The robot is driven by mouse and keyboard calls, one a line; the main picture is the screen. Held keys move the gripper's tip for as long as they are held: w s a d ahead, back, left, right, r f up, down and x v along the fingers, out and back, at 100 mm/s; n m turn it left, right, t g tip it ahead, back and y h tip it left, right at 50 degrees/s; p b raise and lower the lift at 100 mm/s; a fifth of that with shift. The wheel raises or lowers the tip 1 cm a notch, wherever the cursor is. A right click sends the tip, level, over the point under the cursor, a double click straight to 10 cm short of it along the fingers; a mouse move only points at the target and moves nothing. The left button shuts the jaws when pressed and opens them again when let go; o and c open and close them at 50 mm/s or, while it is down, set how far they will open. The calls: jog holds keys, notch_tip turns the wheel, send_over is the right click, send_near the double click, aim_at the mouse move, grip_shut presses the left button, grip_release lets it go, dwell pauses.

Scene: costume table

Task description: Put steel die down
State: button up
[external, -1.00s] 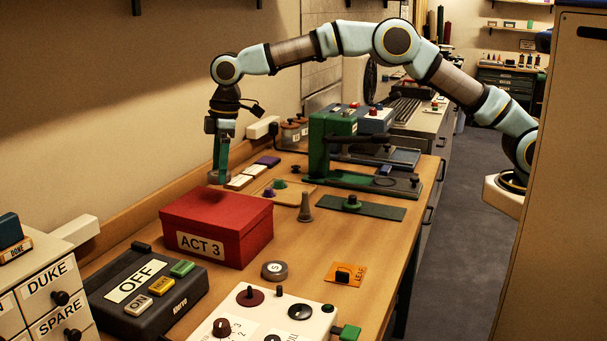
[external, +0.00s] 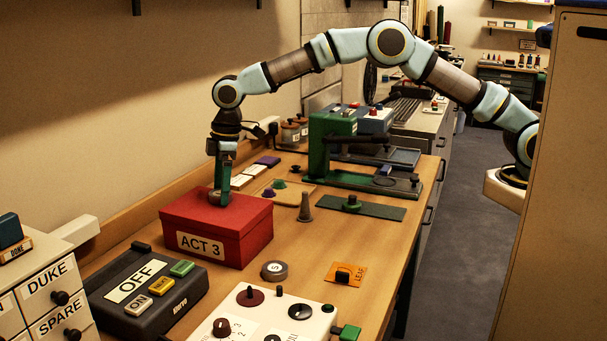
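My gripper (external: 221,197) points straight down, with its green fingertips at the top of the red box (external: 235,250) labelled ACT 3, near the back of its lid. I cannot tell whether the fingers are open or shut, or whether a die is between them; no separate piece shows clearly there. A round grey piece marked S (external: 274,271) lies flat on the table in front of the box, apart from the gripper. I cannot tell for sure which piece is the steel die.
A black OFF console (external: 150,288) stands left of the box and a white panel with knobs (external: 262,320) in front. Table between box and LEAF plate is mostly clear.

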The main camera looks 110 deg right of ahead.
jog(key=shift+o, duration=0.8)
jog(key=shift+r, duration=0.25)
notch_tip(320, 180, up, 12)
jog(key=s+b, duration=0.2)
jog(key=b, duration=0.1)
jog(key=s+a+f, duration=0.2)
jog(key=s+a, duration=0.3)
jog(key=a, duration=0.3)
jog(key=s+a+f, duration=0.3)
jog(key=s+a, duration=0.2)
jog(key=a, duration=0.3)
jog(key=s+a+f, duration=0.2)
jog(key=s+a, duration=0.1)
jog(key=s, duration=0.5)
jog(key=s+a+f, duration=0.3)
jog(key=s+a, duration=0.1)
jog(key=s, duration=0.4)
jog(key=s+a+f+m, duration=0.1)
jog(key=s+a+f, duration=0.1)
jog(key=s, duration=0.6)
jog(key=shift+s+a+f, duration=0.2)
jog(key=shift+a, duration=0.5)
